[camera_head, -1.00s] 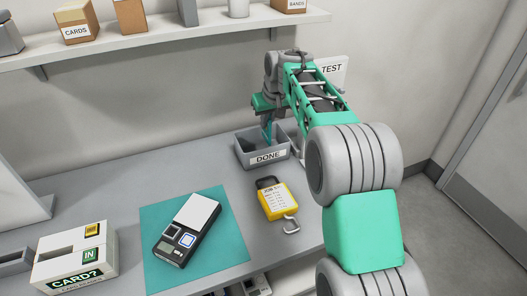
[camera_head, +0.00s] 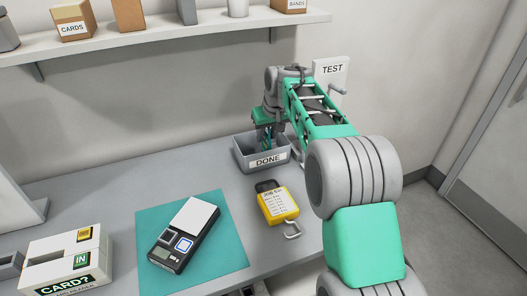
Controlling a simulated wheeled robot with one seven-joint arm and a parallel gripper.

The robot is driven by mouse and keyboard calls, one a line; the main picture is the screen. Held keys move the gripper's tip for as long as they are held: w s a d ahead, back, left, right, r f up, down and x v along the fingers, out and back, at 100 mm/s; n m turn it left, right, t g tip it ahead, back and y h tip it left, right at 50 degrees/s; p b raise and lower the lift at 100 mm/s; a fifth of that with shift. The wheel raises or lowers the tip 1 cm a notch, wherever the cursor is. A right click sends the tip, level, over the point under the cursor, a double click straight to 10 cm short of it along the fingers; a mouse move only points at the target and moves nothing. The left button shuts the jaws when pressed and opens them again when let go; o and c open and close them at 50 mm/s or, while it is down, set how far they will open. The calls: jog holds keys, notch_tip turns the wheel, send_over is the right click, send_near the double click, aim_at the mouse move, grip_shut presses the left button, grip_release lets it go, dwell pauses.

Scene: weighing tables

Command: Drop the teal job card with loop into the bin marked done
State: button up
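The grey bin marked DONE (camera_head: 266,161) stands at the back right of the grey table. My gripper (camera_head: 268,139) points down into its opening. A narrow teal piece, the job card (camera_head: 268,144), shows at the fingers, mostly inside the bin. Its loop cannot be made out. The bin's front wall and the fingers hide the card's lower part. The view is too small to show whether the fingers still grip it.
A yellow job tag (camera_head: 277,205) with a metal hook lies in front of the bin. A scale (camera_head: 184,236) sits on a teal mat (camera_head: 226,258). A white CARD? box (camera_head: 66,262) stands at left. A wall shelf (camera_head: 180,39) hangs behind.

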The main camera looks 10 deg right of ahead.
jog(key=v, duration=0.7)
jog(key=shift+s+r+b, duration=0.15)
jog(key=shift+r+b, duration=0.15)
jog(key=shift+r, duration=0.05)
jog(key=shift+s, duration=0.1)
jog(key=s+f, duration=0.4)
jog(key=s, duration=0.6)
jog(key=s+f+m, duration=0.1)
jog(key=s+f, duration=0.2)
jog(key=s, duration=0.7)
jog(key=s+f+m+g, duration=0.1)
jog(key=s+f, duration=0.3)
jog(key=s, duration=0.7)
jog(key=shift+a+f+h, duration=0.3)
jog(key=shift+f+h, duration=0.1)
